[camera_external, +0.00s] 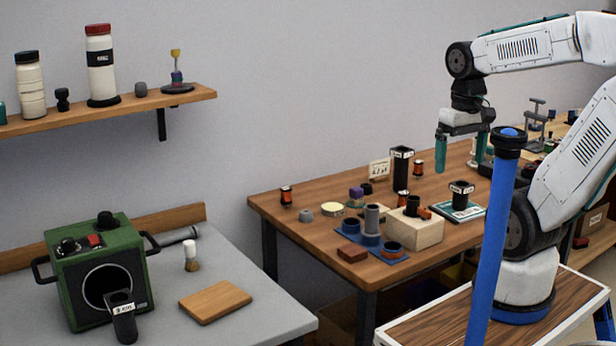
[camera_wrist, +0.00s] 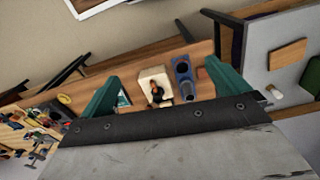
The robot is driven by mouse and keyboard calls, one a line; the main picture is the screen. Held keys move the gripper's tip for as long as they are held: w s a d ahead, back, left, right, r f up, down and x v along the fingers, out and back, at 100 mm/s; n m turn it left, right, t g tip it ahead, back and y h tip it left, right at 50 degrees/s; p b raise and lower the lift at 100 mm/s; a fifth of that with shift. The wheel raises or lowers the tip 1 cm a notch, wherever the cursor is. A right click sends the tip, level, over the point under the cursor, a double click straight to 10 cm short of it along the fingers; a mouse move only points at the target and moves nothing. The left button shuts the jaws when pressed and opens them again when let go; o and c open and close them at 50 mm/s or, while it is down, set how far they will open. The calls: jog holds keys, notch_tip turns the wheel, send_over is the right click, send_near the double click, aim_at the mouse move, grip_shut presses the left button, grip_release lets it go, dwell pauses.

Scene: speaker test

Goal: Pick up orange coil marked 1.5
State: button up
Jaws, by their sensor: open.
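Several small orange-and-black coils stand on the wooden table (camera_external: 290,222). One coil (camera_external: 286,197) is near its left end, another coil (camera_external: 418,169) is at the back, and a third coil (camera_external: 402,199) is beside the tall black cylinder. Their markings are too small to read, so I cannot tell which is marked 1.5. My gripper (camera_external: 461,168) is open and empty, pointing down above the right part of the table. In the wrist view my gripper (camera_wrist: 162,70) has its teal fingers spread, with a pale wooden block (camera_wrist: 148,77) in view between them.
The tall labelled black cylinder (camera_external: 402,168), a black cup (camera_external: 461,194) on a teal-edged pad, and a blue stand (camera_external: 371,240) with a grey cylinder crowd the table. A green box (camera_external: 97,262) stands on the grey table at left. The wooden table's front left corner has free room.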

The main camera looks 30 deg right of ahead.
jog(key=shift+s+a+r+n+t, duration=0.25)
jog(key=shift+s+a+t, duration=0.05)
jog(key=shift+s+a, duration=0.2)
jog(key=shift+s+a+r+n+t, duration=0.25)
jog(key=shift+s+a+t, duration=0.05)
jog(key=shift+s+a, duration=0.15)
jog(key=shift+w, duration=0.1)
jog(key=c, duration=0.9)
jog(key=shift+c, duration=0.2)
